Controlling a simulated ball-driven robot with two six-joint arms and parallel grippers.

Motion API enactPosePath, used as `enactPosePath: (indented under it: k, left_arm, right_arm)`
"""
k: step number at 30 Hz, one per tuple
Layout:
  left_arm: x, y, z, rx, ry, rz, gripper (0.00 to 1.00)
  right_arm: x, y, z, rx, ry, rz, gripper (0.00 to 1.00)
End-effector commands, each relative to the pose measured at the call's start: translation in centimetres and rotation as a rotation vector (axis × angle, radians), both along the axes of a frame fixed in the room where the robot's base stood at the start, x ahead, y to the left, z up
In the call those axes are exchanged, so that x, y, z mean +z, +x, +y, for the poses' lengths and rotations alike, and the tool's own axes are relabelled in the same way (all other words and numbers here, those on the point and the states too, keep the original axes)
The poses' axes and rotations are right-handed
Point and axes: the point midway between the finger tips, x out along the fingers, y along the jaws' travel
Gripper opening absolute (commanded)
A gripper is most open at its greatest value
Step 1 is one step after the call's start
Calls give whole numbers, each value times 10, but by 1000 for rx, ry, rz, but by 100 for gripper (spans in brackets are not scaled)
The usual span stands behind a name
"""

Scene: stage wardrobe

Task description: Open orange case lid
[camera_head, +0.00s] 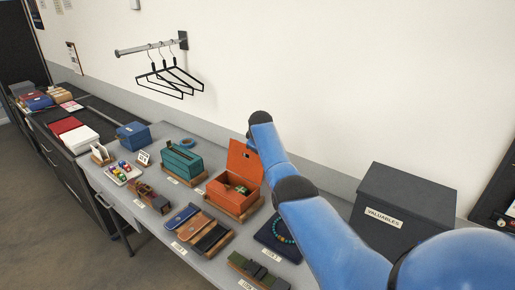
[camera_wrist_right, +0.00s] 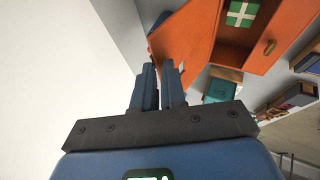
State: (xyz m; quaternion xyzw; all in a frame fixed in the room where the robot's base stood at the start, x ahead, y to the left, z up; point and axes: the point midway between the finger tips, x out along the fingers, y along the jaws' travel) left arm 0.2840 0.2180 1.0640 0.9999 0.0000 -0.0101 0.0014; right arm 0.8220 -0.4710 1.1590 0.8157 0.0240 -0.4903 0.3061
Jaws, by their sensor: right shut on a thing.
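The orange case (camera_head: 228,197) stands on a wooden base on the grey table, its lid (camera_head: 243,162) raised steeply at the back. A green item with a white cross (camera_wrist_right: 242,13) lies inside the open case. In the right wrist view, my right gripper (camera_wrist_right: 160,66) has its fingers closed on the edge of the orange lid (camera_wrist_right: 185,42). In the head view my right arm reaches in from the lower right, and its gripper is hidden behind the arm and lid. My left gripper is in neither view.
A teal box (camera_head: 182,162) stands left of the case. Flat wallets (camera_head: 207,231) and a beaded bracelet on a dark pad (camera_head: 277,240) lie in front. A dark valuables box (camera_head: 401,205) stands at right. Hangers (camera_head: 168,80) hang from the wall behind.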

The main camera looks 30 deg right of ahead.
Motion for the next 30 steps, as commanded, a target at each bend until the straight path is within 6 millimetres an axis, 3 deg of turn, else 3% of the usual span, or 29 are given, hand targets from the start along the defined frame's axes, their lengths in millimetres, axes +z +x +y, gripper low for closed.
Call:
enactPosePath:
  k: [1, 5, 6, 10, 21, 30]
  left_arm:
    - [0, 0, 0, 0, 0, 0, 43]
    - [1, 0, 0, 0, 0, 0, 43]
    - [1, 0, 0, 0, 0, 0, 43]
    - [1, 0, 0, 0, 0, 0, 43]
    - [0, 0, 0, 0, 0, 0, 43]
    - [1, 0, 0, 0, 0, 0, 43]
  right_arm:
    - [10, 3, -5, -1, -14, -20, 0]
    - [11, 3, -5, -2, -15, -21, 0]
    - [11, 3, -5, -3, -15, -21, 14]
    - [10, 2, -5, -3, -13, -19, 31]
    - [4, 1, -3, -1, -6, -8, 31]
    - [11, -3, 0, -1, -6, -9, 31]
